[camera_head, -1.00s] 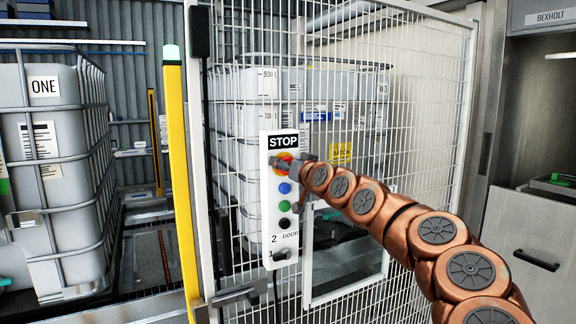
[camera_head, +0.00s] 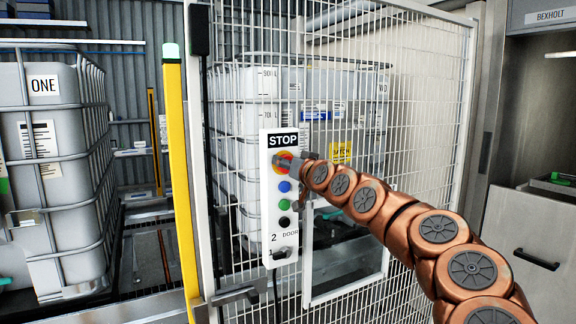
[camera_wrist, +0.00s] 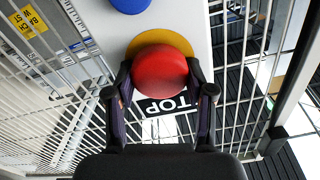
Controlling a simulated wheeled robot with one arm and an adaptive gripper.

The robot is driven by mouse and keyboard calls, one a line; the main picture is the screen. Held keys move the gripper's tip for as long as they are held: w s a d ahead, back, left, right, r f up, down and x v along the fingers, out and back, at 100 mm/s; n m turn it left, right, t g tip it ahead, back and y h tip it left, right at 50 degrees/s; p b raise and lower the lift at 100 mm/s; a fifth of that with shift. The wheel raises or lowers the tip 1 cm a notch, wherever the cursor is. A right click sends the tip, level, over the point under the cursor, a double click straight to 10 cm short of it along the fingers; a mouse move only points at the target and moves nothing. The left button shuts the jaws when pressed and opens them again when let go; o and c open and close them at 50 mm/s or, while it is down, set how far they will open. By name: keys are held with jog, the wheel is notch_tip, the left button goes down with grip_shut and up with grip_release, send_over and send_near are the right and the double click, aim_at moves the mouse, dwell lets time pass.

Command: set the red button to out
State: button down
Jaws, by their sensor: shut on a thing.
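The red button (camera_wrist: 160,75) is a round mushroom head on a yellow disc (camera_wrist: 170,42), in the middle of the wrist view. In the head view the yellow disc (camera_head: 276,158) shows under the STOP label at the top of the white control panel (camera_head: 268,205). The button there is mostly hidden by my gripper (camera_head: 285,162). In the wrist view my gripper (camera_wrist: 160,92) has one finger on each side of the button and is shut on it. Whether the button stands in or out cannot be told.
Blue (camera_head: 284,187), green (camera_head: 285,205) and black (camera_head: 284,222) buttons sit below the red one, with a door switch (camera_head: 281,253) lower down. A wire mesh fence (camera_head: 425,110) surrounds the panel. A yellow post (camera_head: 180,190) stands to the left.

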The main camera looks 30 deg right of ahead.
jog(key=shift+s+a+f+b, duration=0.15)
jog(key=shift+s+b, duration=0.5)
jog(key=shift+b, duration=0.35)
jog(key=shift+c, duration=2)
grip_release()
jog(key=s, duration=1.2)
jog(key=shift+a, duration=0.45)
jog(key=shift+a, duration=0.1)
